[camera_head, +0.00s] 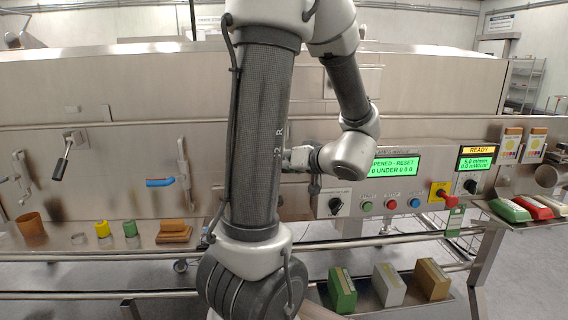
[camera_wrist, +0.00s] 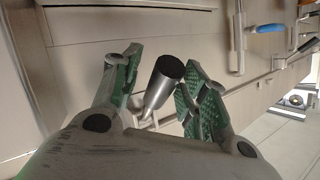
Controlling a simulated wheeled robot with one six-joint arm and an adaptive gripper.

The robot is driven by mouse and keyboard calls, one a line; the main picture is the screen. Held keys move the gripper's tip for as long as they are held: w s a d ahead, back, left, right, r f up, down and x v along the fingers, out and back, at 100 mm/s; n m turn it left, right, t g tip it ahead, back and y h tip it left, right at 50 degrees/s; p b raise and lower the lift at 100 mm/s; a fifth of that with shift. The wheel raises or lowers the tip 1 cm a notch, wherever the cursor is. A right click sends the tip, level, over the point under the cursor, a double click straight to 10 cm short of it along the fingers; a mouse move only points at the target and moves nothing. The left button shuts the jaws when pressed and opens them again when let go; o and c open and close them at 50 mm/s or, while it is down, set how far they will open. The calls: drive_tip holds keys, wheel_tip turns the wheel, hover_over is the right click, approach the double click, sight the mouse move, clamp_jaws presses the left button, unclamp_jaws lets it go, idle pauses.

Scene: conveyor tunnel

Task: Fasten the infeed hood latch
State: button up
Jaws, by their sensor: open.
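In the wrist view a lever with a black cylindrical knob (camera_wrist: 168,68) and a metal shank sits between the fingers of my gripper (camera_wrist: 161,75). The gripper is open, with a green-padded finger on each side of the knob; I cannot tell whether either pad touches it. In the head view my arm hides this lever and most of the gripper. Other handles on the steel hood front are a black-gripped lever (camera_head: 64,158) at left and a blue-gripped handle (camera_head: 160,182), which also shows in the wrist view (camera_wrist: 270,28). No label shows which is the infeed latch.
A red emergency button (camera_head: 446,196) sticks out at right. A shelf below the hood holds a brown cup (camera_head: 31,228), a yellow piece (camera_head: 102,229), a green piece (camera_head: 130,228) and a brown block (camera_head: 174,231). Boxes stand lower right.

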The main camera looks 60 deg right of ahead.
drive_tip(key=shift+s, duration=0.1)
drive_tip(key=v, duration=1.2)
